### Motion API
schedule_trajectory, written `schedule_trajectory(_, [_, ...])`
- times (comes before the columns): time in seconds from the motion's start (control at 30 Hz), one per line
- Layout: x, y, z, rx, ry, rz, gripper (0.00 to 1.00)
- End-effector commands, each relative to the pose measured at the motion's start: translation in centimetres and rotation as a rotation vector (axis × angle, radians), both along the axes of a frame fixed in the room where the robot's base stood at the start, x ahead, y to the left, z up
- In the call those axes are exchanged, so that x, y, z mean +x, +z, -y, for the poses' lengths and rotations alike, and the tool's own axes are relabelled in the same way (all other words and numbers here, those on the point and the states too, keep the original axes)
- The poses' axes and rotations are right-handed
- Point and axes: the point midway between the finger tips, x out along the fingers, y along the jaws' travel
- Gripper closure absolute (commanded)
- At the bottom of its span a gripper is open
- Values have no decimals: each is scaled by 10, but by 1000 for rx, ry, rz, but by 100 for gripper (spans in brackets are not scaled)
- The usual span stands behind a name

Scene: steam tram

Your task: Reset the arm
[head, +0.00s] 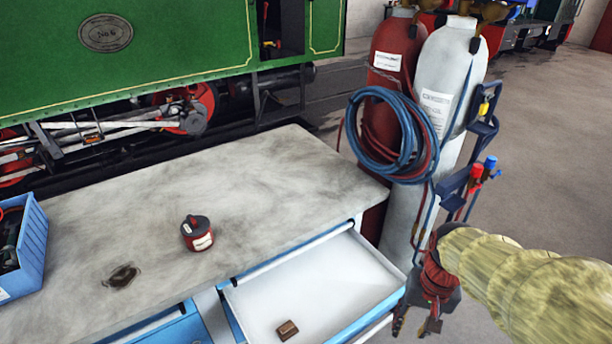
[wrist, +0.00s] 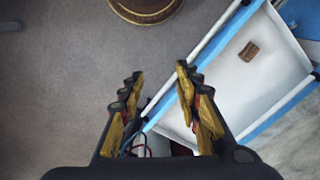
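My gripper (head: 417,318) hangs at the end of my pale yellow sleeved arm, just right of the open drawer (head: 330,285) in the head view. The wrist view shows my gripper (wrist: 160,85) from above, with its two yellow-padded fingers spread apart and nothing between them. It is open and empty. The gripper is over the drawer's outer edge and the floor beside it. A small brown block (head: 287,330) lies in the drawer, and it also shows in the wrist view (wrist: 249,51), apart from the fingers.
A red gas cylinder (head: 390,60) and a white one (head: 450,80) with coiled hoses stand behind my gripper. The grey workbench (head: 270,190) carries a red can (head: 197,233) and a blue crate (head: 30,250). A round brown-gold object (wrist: 145,8) shows on the floor side. Floor is free at right.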

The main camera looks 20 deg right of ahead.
Motion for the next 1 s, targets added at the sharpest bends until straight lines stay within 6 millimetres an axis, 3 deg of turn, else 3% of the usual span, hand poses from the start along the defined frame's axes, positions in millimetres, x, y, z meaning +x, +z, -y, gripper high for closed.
schedule_trajectory(0.2, [13,70,-55,-149,267,220,67])
schedule_trajectory(0.43, [17,131,-113,-197,470,436,67])
schedule_trajectory(0.63, [15,139,-135,-188,548,475,67])
schedule_trajectory(1.0, [16,139,-136,-185,554,474,67])
